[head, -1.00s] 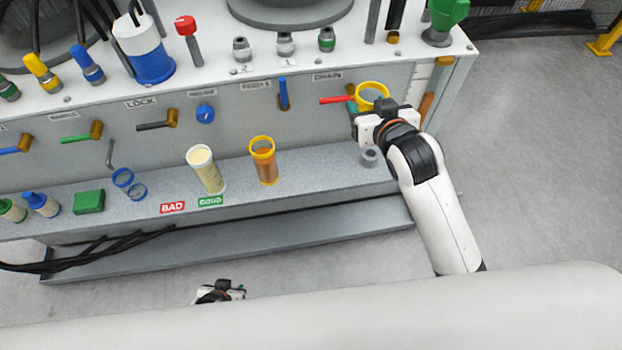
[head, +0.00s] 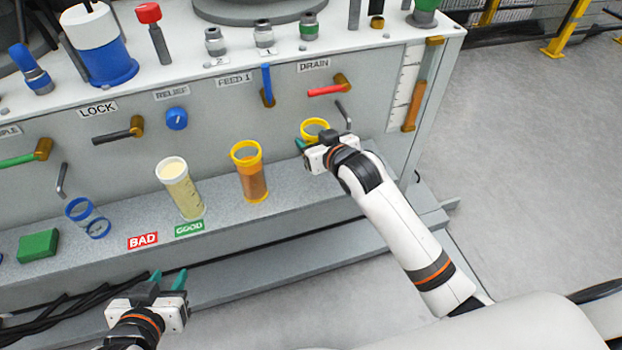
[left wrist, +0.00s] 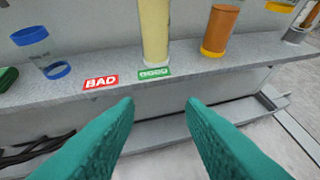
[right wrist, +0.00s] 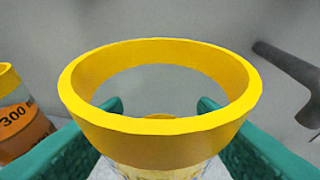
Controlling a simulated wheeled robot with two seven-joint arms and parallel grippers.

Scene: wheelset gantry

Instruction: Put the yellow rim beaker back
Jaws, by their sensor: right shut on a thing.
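A yellow rim beaker (head: 315,126) is in my right gripper (head: 318,148), at the right part of the shelf in the head view. The right wrist view shows its yellow rim (right wrist: 160,132) close up, between the two green fingers; it looks empty. The gripper hides its base in the head view, so I cannot tell whether it touches the shelf. Another yellow-rimmed beaker (head: 249,172) with orange content stands upright on the shelf to its left. My left gripper (head: 168,282) is open and empty, in front of and below the shelf.
A beaker with pale yellow content (head: 180,188) stands behind the GOOD label (head: 189,228). A BAD label (head: 143,240), a blue-rimmed beaker (head: 88,217) and a green block (head: 38,245) are further left. Valve handles (head: 328,90) project from the panel above the shelf.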

